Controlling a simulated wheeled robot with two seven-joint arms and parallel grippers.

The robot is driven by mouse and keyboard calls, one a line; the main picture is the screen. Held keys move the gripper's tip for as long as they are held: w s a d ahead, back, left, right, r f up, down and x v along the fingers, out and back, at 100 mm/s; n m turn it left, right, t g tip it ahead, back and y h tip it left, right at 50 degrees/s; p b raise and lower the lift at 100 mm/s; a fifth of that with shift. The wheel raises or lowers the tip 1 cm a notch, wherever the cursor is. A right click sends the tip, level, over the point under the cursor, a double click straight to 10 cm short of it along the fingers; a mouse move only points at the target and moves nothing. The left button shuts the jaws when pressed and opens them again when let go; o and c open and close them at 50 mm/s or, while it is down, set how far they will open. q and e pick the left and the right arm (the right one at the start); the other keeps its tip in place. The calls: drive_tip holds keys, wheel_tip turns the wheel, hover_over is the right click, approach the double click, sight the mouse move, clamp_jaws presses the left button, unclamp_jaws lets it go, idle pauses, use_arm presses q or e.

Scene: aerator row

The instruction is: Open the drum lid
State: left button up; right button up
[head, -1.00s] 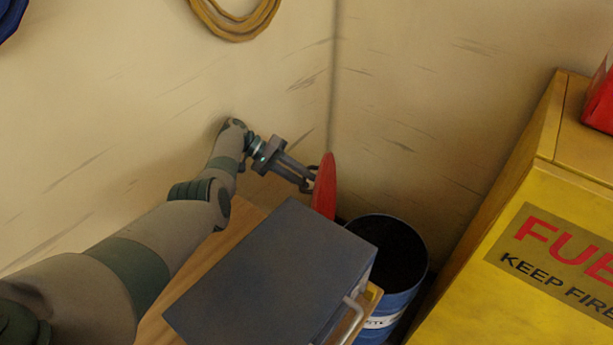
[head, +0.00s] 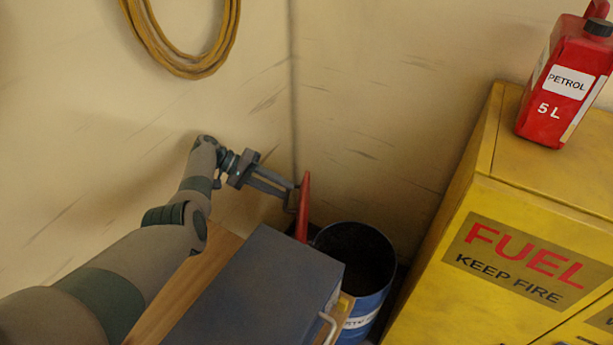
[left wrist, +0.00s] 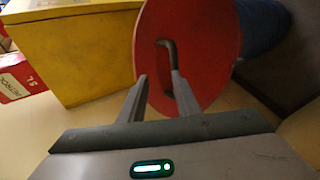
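The round red drum lid (head: 304,207) stands up, nearly edge-on, at the back left of the blue drum (head: 370,285). The drum's mouth shows dark and uncovered. In the left wrist view the lid (left wrist: 212,50) faces me, with a dark bent handle (left wrist: 167,48) on it. My left gripper (head: 292,192) is at the lid's left face. Its fingers (left wrist: 159,76) are apart, with the handle just beyond the right fingertip in that view; whether they touch is unclear. My right gripper is not in view.
A dark grey box with a handle (head: 265,290) stands on a wooden top (head: 190,285) in front of the drum. A yellow fuel cabinet (head: 460,225) with a red petrol can (head: 565,85) on top is to the right. A yellow hose coil (head: 185,65) hangs on the wall behind.

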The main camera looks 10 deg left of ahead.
sight(302, 191)
use_arm(q)
drive_tip(key=d+r+p, duration=0.1)
drive_tip(key=d+p, duration=0.1)
drive_tip(key=s+d+r+p, duration=0.1)
drive_tip(key=shift+d+r+p, duration=0.2)
drive_tip(key=shift+d+p, duration=0.15)
drive_tip(key=shift+d, duration=0.05)
drive_tip(key=shift+s+d+r, duration=0.2)
drive_tip(key=shift+d+r, duration=0.25)
drive_tip(key=shift+d, duration=0.35)
drive_tip(key=shift+s+d+r, duration=0.2)
drive_tip(key=shift+d+r, duration=0.2)
drive_tip(key=shift+d, duration=0.45)
drive_tip(key=shift+s+d+r, duration=0.2)
drive_tip(key=shift+d+r, duration=0.25)
drive_tip(key=shift+d, duration=0.35)
